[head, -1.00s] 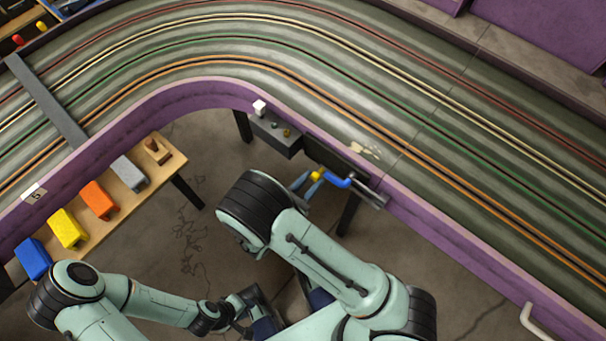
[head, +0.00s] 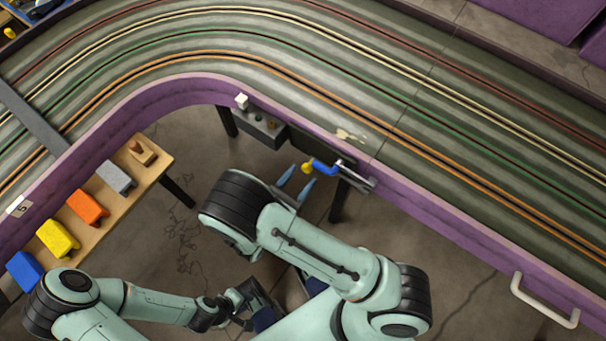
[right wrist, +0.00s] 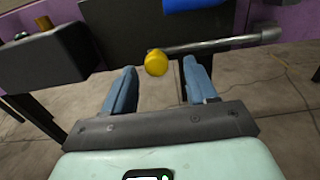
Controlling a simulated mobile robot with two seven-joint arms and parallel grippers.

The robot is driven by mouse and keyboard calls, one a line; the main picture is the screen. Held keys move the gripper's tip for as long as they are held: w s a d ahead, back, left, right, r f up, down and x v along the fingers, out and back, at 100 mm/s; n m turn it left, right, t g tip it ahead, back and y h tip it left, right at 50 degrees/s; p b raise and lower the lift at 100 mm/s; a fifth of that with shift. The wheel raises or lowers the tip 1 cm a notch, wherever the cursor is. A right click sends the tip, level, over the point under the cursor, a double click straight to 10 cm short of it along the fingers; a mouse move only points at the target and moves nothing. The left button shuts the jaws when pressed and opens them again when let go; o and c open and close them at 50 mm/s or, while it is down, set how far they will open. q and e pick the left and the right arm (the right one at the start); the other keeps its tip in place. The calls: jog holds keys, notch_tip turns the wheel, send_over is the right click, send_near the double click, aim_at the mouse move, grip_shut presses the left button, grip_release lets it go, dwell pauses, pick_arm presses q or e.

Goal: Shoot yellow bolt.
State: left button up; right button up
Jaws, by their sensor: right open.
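My right gripper (head: 297,182) is open and empty, just short of the knob. In the right wrist view its blue fingers (right wrist: 160,70) stand either side of the knob, with gaps. My left gripper (head: 240,304) is low in the head view, away from the bolt; its jaws are unclear.
A dark box (head: 262,127) with small buttons hangs on the wall left of the bolt. A wooden shelf (head: 160,165) at the left holds several coloured blocks. The slot track (head: 330,85) curves behind the purple wall. A white handle (head: 545,300) is at the lower right.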

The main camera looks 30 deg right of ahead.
jog(key=v, duration=1.1)
jog(key=shift+s+a, duration=0.2)
jog(key=shift+a, duration=0.1)
